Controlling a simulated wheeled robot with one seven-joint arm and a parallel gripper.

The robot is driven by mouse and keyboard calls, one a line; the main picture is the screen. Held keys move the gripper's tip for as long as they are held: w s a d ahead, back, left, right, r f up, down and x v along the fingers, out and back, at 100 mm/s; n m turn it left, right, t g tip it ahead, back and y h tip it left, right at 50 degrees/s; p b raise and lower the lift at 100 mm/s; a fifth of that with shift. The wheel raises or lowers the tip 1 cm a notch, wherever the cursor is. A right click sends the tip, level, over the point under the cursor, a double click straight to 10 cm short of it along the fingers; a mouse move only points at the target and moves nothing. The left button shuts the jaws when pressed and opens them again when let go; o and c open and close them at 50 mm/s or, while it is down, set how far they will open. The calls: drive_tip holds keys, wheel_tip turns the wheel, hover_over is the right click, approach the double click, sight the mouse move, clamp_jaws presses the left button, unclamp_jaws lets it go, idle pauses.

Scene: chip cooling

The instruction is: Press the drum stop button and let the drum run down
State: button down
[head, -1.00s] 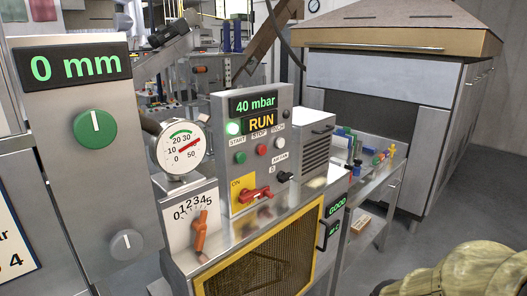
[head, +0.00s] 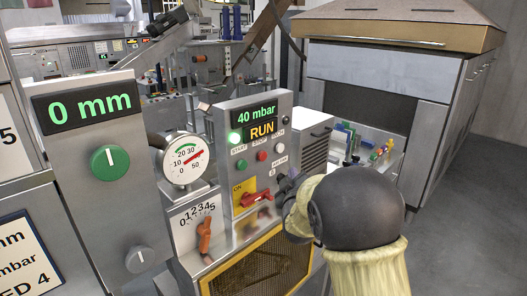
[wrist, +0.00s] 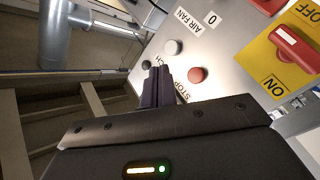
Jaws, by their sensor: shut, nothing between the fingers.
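The red stop button (head: 262,155) sits on the steel control panel between a green start button (head: 239,165) and a pale button (head: 279,148). My gripper (head: 284,184) is low and right of the stop button, partly hidden by my own arm. In the wrist view my gripper (wrist: 160,72) has its dark fingers together and empty, left of the red button (wrist: 197,75). I cannot tell how far its tips are from the panel.
A red switch (head: 256,197) on a yellow ON plate sits below the buttons. A pressure gauge (head: 186,160) and an orange lever (head: 204,234) stand left. A yellow-framed mesh guard (head: 255,270) is below. A side shelf with small coloured items (head: 378,152) lies right.

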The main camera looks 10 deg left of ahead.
sight(262, 156)
drive_tip(key=shift+w+a+r, duration=0.1)
drive_tip(key=shift+r, duration=0.2)
drive_tip(key=shift+a, duration=0.1)
drive_tip(key=w+a+p, duration=0.3)
drive_tip(key=w+a, duration=0.2)
drive_tip(key=a, duration=0.2)
drive_tip(key=shift+w, duration=0.2)
idle(2.1)
drive_tip(key=shift+w+a, duration=0.25)
